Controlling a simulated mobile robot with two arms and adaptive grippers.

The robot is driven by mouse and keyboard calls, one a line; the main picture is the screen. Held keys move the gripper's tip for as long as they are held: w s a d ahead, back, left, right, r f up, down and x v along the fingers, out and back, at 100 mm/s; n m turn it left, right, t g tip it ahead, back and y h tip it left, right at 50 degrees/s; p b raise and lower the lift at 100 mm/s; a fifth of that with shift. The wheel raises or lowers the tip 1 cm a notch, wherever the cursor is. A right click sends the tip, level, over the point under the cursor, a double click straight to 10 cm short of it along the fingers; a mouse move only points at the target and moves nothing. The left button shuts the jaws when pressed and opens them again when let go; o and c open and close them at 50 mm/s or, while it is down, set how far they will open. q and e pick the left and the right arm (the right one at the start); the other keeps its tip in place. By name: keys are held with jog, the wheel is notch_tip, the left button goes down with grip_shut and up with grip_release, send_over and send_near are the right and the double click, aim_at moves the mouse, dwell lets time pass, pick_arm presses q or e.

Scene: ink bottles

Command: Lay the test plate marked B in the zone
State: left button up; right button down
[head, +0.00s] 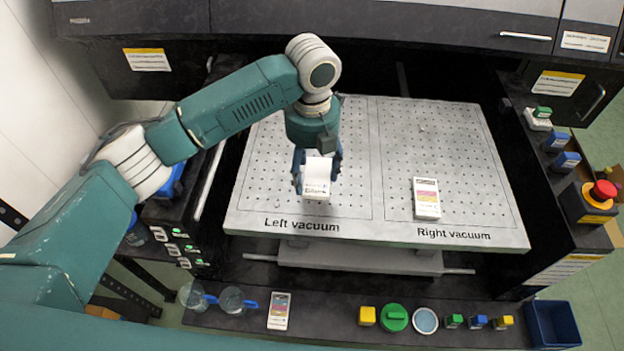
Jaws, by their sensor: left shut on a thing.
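My left gripper (317,168) is over the left half of the perforated board (270,165), above the words "Left vacuum". It is shut on a white plate-like piece (317,190) with small print on its lower edge. The gripper hides part of this piece, and I cannot read a letter on it. A white plate with coloured bands (427,198) lies flat on the right half, above "Right vacuum". A similar plate (278,311) lies on the dark front ledge. Their letters are too small to read. My right gripper is not in view.
On the front ledge (335,325) are two clear jugs with blue handles, a yellow block (367,315), a green lid (394,318), a round dish (425,321) and small bottles. A blue bin (553,323) and a red button (604,190) are at right. Much of the board is bare.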

aim_at(312, 184)
pick_arm(q)
jog(key=shift+f+p, duration=0.35)
jog(key=shift+f, duration=2.05)
jog(key=shift+f, duration=0.1)
jog(key=o, duration=1.2)
notch_tip(312, 184, up, 12)
jog(key=shift+r+b, duration=0.1)
jog(key=shift+b, duration=1.15)
